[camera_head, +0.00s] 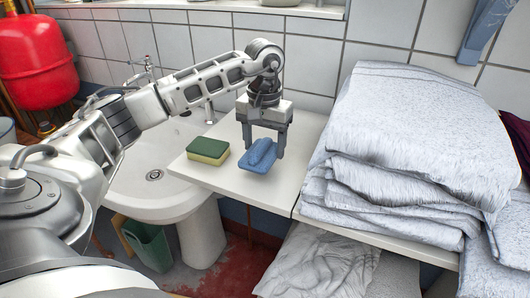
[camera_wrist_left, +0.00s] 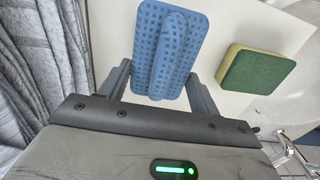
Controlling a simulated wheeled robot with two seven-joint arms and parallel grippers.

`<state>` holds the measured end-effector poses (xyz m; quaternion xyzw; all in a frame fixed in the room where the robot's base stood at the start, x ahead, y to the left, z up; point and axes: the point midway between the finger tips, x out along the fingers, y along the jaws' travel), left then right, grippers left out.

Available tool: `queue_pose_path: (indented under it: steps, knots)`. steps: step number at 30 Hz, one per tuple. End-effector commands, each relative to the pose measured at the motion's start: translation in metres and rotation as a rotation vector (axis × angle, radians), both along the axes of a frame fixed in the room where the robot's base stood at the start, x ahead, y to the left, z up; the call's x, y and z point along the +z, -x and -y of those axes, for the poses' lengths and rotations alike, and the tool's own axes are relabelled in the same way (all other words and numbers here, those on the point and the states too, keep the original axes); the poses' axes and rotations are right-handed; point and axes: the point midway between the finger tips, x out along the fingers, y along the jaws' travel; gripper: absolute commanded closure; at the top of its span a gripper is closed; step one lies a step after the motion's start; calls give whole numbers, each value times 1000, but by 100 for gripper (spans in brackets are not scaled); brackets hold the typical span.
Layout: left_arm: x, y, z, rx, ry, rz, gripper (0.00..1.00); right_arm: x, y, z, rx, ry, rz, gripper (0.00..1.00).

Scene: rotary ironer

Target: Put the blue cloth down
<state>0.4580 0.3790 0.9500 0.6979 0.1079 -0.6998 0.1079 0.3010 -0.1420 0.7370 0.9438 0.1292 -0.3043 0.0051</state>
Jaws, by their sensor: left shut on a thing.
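The blue cloth (camera_head: 259,157) is at my left gripper (camera_head: 265,150), over the left part of the white shelf (camera_head: 225,183). It looks like a flat blue pad with a raised ridge along its middle. My left gripper is shut on it, with one finger on each side. The cloth also shows in the left wrist view (camera_wrist_left: 168,52), between the fingers (camera_wrist_left: 158,80). I cannot tell whether its underside touches the shelf. My right gripper is not in view.
A green and yellow sponge (camera_head: 208,151) lies on the shelf just left of the cloth; it also shows in the left wrist view (camera_wrist_left: 256,70). A tall stack of folded grey-white towels (camera_head: 400,150) stands to the right. A white sink (camera_head: 150,185) is at the left.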

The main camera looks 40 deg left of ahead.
Motion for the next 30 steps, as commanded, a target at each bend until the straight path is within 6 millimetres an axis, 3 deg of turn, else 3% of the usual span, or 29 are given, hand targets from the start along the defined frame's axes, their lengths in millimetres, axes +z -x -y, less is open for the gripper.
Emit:
queue_pose_path:
  steps: [8, 19, 20, 22, 30]
  knots:
    - [-33, -3, -1, 1, 0, -2, 63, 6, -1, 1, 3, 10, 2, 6]
    - [-39, -3, -1, 1, 0, 1, 63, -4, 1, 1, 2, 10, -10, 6]
    - [-38, -3, -1, 1, 0, 1, 32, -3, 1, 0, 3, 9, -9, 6]
    - [-38, -3, -1, 1, 0, 1, 16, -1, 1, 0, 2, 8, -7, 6]
    - [-37, -3, -1, 1, 0, 1, 16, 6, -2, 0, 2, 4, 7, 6]
